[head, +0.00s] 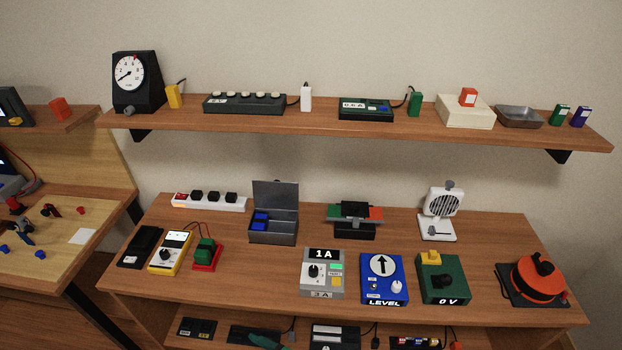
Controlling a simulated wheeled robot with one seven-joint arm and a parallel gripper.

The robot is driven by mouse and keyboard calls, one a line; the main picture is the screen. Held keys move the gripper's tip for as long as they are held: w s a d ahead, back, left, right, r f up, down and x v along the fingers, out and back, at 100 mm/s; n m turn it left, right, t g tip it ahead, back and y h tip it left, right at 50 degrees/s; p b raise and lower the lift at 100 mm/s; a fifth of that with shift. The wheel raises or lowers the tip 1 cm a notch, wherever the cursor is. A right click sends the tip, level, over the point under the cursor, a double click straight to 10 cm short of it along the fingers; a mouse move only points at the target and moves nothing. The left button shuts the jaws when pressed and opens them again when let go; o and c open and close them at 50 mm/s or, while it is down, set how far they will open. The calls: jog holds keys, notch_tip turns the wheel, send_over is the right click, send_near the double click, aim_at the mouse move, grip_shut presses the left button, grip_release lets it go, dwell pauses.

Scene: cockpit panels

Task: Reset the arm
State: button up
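My arm and my gripper are not in view in the head view, so I cannot see whether the gripper is open or shut. The desk (270,285) in front of me holds several devices. Among them are a grey box labelled 1A (322,273), a blue box labelled LEVEL (384,280), a green box labelled 0 V (443,279) and a round orange device (538,281) on a dark base.
A wall shelf (330,127) above holds a black dial gauge (135,82) and small boxes. An open metal box (273,222), a power strip (209,201) and a yellow meter (170,253) stand on the desk. A second workbench (90,225) is at left. The desk's front middle-left is clear.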

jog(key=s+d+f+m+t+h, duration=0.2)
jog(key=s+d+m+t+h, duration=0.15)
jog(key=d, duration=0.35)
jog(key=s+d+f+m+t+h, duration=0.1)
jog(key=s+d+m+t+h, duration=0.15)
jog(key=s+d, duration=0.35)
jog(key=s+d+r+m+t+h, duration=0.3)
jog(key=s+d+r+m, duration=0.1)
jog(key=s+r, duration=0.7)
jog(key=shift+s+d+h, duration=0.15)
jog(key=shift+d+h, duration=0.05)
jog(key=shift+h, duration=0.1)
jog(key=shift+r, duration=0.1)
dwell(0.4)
